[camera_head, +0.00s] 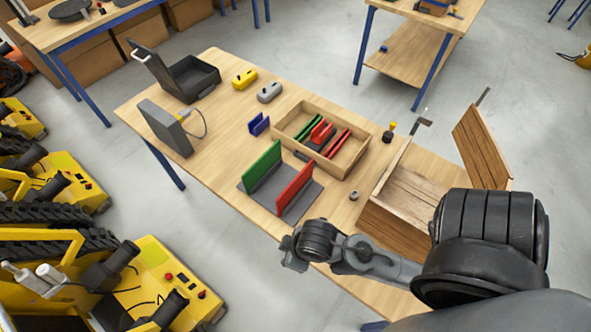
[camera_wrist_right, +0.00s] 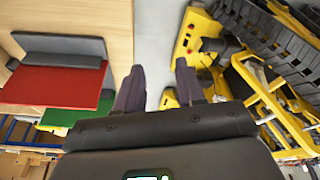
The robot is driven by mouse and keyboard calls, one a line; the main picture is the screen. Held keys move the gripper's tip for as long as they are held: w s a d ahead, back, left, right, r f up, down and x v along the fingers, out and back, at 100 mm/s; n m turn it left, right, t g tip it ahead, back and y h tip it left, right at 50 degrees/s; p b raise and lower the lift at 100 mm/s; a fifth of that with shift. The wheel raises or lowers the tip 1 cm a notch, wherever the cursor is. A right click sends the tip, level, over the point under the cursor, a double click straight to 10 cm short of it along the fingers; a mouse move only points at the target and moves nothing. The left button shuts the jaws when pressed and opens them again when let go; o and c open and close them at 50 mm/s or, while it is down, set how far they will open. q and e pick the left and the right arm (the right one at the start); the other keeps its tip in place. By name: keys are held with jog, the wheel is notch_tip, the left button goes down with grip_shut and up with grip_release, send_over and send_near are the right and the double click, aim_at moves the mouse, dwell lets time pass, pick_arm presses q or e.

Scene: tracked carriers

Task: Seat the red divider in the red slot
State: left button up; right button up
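The red divider (camera_head: 294,190) is a flat panel standing upright on a grey base (camera_head: 263,205), beside a green divider (camera_head: 262,165). In the right wrist view the red divider (camera_wrist_right: 55,86) fills the left side, apart from the fingers. A wooden tray (camera_head: 350,170) behind the base holds a pair of green strips (camera_head: 309,123), a pair of red strips (camera_head: 337,143) and a red piece (camera_head: 321,131) between them. I cannot tell which is the red slot. My right gripper (camera_head: 291,247) is near the table's front edge; its fingers (camera_wrist_right: 158,85) are open and empty. My left gripper is not in view.
A wooden box with a raised lid (camera_head: 481,145) stands right of the tray. A blue piece (camera_head: 259,124) lies left of it. An open black case (camera_head: 193,75) and a grey panel (camera_head: 163,127) stand at the left. Yellow tracked machines (camera_head: 155,280) are beside the table.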

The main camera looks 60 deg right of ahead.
jog(key=w+r+n+t+p, duration=0.1)
jog(key=w+r+n+p, duration=0.5)
jog(key=r+p, duration=0.85)
jog(key=n+g, duration=0.4)
jog(key=n, duration=0.4)
send_over(296, 179)
jog(key=a, duration=0.1)
notch_tip(296, 179, down, 9)
jog(key=shift+g, duration=0.3)
jog(key=f, duration=0.4)
jog(key=shift+w+d, duration=0.15)
jog(key=shift+d, duration=0.15)
jog(key=shift+d+f+b, duration=0.2)
jog(key=shift+f+b, duration=0.1)
jog(key=shift+f, duration=2.95)
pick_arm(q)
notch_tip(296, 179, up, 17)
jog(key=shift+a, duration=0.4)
